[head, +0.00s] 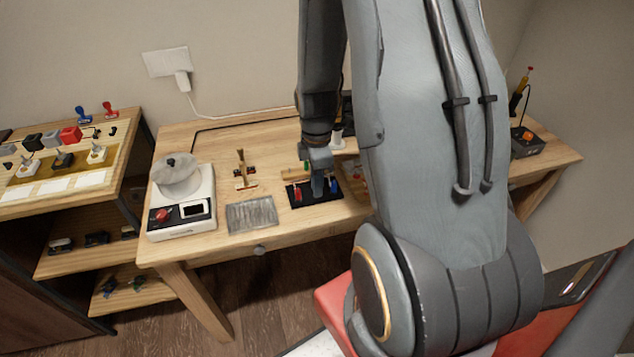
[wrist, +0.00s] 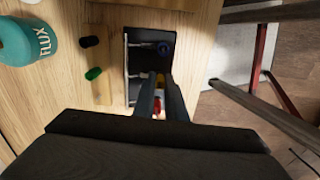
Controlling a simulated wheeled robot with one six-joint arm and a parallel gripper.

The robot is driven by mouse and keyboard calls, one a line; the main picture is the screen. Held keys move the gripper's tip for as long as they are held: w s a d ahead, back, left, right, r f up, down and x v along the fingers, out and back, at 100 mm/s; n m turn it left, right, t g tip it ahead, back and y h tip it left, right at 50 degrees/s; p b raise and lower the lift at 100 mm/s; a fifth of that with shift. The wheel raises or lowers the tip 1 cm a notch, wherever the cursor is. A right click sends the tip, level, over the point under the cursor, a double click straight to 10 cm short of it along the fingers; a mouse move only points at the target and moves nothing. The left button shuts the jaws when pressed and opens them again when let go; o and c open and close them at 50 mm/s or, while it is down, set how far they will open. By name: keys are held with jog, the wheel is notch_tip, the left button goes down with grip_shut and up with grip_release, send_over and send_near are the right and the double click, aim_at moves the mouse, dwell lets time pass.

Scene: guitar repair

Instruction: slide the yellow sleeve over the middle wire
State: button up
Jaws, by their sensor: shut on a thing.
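My gripper (head: 317,187) is over the black block (head: 309,203) on the bench. In the wrist view my gripper (wrist: 159,84) is shut on a small yellow sleeve (wrist: 160,79), mostly hidden between the fingers. The middle wire (wrist: 137,75) runs across the black block (wrist: 133,32) toward the sleeve. I cannot tell whether the sleeve is around the wire tip or only close to it. A blue sleeve (wrist: 164,48) is at the end of the wire to one side. A red sleeve (wrist: 157,104) shows on the other side, partly behind the fingers.
A wooden strip (wrist: 103,88) beside the block carries a green sleeve (wrist: 93,73) and a black one (wrist: 90,41). A teal flux bottle (wrist: 27,42) stands nearby. A grey mat (head: 252,216) and a white scale (head: 183,215) lie left on the bench.

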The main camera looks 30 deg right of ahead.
jog(key=o, duration=1.2)
jog(key=shift+c, duration=0.2)
jog(key=shift+r, duration=0.15)
jog(key=shift+r+p, duration=3.75)
jog(key=shift+r, duration=0.65)
jog(key=s+a+r+m+t+b, duration=0.1)
jog(key=s+a+r+m+b, duration=0.4)
jog(key=a+m, duration=0.8)
notch_tip(320, 180, up, 3)
jog(key=s+m, duration=0.1)
jog(key=s, duration=0.1)
jog(key=shift+s+r, duration=0.2)
jog(key=shift+s, duration=0.1)
